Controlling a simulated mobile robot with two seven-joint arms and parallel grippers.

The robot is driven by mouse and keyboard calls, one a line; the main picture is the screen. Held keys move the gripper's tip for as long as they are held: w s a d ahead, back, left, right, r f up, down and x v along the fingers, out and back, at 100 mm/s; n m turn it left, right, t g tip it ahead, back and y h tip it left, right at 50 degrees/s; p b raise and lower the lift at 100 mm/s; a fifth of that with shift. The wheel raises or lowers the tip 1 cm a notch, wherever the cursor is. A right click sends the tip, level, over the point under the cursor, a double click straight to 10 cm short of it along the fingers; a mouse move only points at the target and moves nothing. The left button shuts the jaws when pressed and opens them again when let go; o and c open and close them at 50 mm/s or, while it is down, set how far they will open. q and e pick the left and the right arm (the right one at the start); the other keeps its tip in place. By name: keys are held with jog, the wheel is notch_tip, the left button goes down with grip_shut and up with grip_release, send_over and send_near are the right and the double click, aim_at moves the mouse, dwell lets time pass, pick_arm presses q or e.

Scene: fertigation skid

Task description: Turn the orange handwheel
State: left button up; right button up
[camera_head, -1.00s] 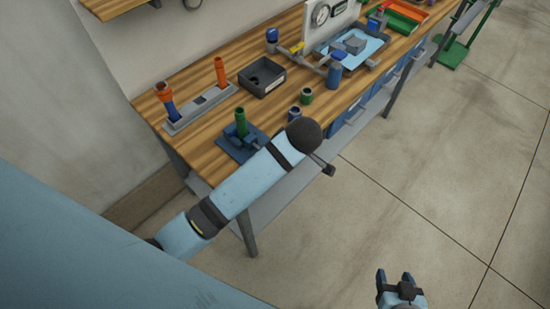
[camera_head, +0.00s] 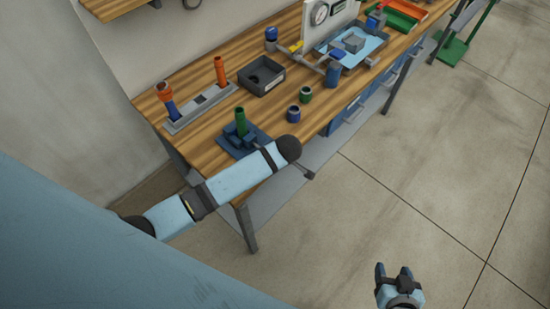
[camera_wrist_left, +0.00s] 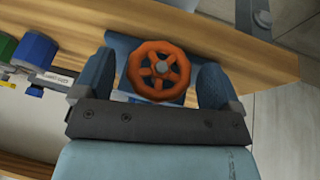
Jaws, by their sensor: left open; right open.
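My left gripper (camera_wrist_left: 155,64) is open, with one finger on each side of the wheel and a visible gap to the rim on both sides. I cannot tell how far the wheel is from the fingers in depth. In the head view I cannot clearly pick out the wheel or the left gripper. My right gripper (camera_head: 393,272) is open and empty over the floor, away from the bench.
The wooden workbench (camera_head: 205,80) holds a black bin (camera_head: 262,75), a blue vise-like fixture (camera_head: 240,143) with a green cylinder, a grey rack (camera_head: 203,108) and a gauge panel (camera_head: 330,20).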

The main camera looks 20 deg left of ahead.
pick_arm(q)
jog(key=c, duration=0.9)
jog(key=g, duration=0.2)
jog(key=g+y, duration=0.1)
jog(key=shift+w+d+m+g+y, duration=0.2)
jog(key=shift+m+g+y, duration=0.1)
jog(key=shift+m+g, duration=0.1)
jog(key=shift+w+m+g+y, duration=0.1)
jog(key=shift+m+g+y, duration=0.25)
jog(key=shift+g, duration=0.75)
jog(key=shift+a, duration=0.1)
